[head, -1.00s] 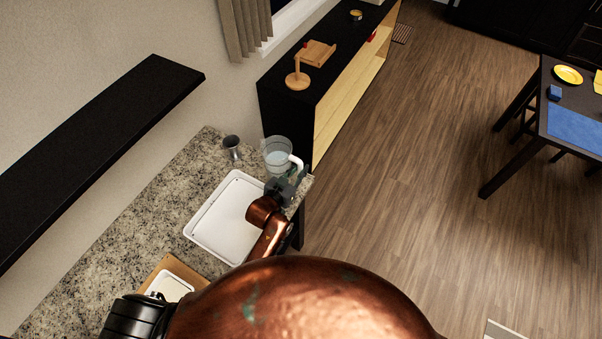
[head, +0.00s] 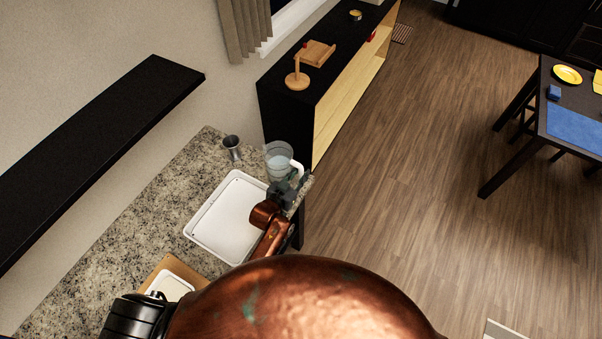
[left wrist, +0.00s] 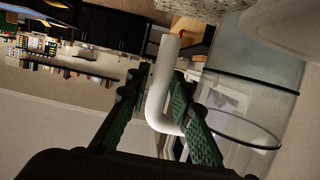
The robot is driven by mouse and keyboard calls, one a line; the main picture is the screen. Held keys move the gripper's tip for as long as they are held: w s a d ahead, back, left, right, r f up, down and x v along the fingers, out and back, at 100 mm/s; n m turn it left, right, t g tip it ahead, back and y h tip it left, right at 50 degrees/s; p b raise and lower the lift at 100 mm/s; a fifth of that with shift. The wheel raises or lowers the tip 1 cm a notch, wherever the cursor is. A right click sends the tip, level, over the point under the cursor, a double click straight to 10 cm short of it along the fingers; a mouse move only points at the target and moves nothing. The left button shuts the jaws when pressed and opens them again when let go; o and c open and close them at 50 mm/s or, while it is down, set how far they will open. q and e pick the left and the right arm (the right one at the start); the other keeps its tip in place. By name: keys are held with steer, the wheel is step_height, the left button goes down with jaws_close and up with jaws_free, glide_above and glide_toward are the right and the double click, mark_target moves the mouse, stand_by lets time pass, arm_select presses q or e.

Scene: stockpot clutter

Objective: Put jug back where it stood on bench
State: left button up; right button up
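The jug (head: 279,161) is clear with a white handle and stands upright over the far right corner of the bench (head: 110,215). I cannot tell whether its base touches the bench. My left gripper (head: 288,187) is at its handle side, and the jug's base is partly hidden behind it. In the left wrist view, the white handle (left wrist: 161,85) lies between the green finger pads of my left gripper (left wrist: 156,95). The clear jug body (left wrist: 245,105) is to the right. The right gripper does not show.
A grey metal cup (head: 232,146) stands left of the jug. A white tray (head: 212,242) lies in front of it, close to my left arm. A wooden board (head: 188,268) with a white dish is nearer. A black shelf (head: 95,150) juts from the wall at left. Bare bench lies left of the tray.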

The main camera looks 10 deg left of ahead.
arm_select(q)
steer(key=shift+o, duration=1.1)
steer(key=v, duration=1.2)
steer(key=shift+r, duration=0.15)
